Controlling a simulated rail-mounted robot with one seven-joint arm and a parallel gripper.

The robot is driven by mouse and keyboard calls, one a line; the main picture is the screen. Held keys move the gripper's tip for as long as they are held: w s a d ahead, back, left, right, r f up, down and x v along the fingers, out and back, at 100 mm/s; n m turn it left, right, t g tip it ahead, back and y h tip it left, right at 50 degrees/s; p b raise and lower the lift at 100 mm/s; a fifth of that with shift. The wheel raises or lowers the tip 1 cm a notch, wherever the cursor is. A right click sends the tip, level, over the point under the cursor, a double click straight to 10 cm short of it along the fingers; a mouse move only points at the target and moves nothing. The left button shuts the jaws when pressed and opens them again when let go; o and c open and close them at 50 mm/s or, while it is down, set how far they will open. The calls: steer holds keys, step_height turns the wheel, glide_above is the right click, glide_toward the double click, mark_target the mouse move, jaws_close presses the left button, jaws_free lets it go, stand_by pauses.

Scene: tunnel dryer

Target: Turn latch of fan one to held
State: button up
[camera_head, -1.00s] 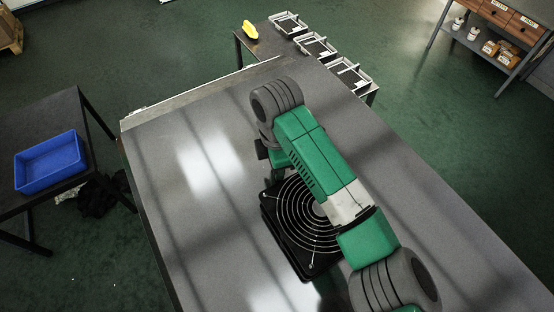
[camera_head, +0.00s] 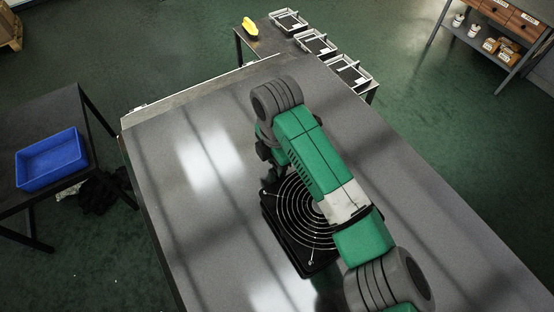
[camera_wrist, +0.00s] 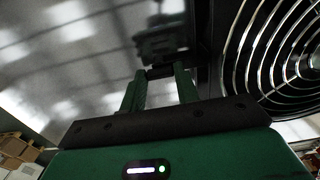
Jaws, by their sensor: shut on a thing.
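The fan (camera_head: 301,238) is a black square housing with a round wire guard, lying on the grey table top. My green arm crosses over it in the head view and hides part of it. In the wrist view the fan's guard (camera_wrist: 262,62) fills the upper right. My gripper (camera_wrist: 160,76) is at the side of the fan housing, its two green fingers shut on a small dark piece, which looks like the latch (camera_wrist: 159,71). The latch's markings and exact angle cannot be read.
The grey table top (camera_head: 160,180) is otherwise clear around the fan. A blue bin (camera_head: 52,160) stands on a side table at left. Several wire-edged trays (camera_head: 316,42) and a yellow object (camera_head: 250,27) are on a far bench. A shelf unit (camera_head: 490,45) stands at far right.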

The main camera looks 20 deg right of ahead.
steer(key=shift+r, duration=0.15)
steer(key=o, duration=1)
step_height(320, 180, up, 8)
steer(key=shift+f+b, duration=0.15)
steer(key=shift+b, duration=0.15)
steer(key=shift+a, duration=0.1)
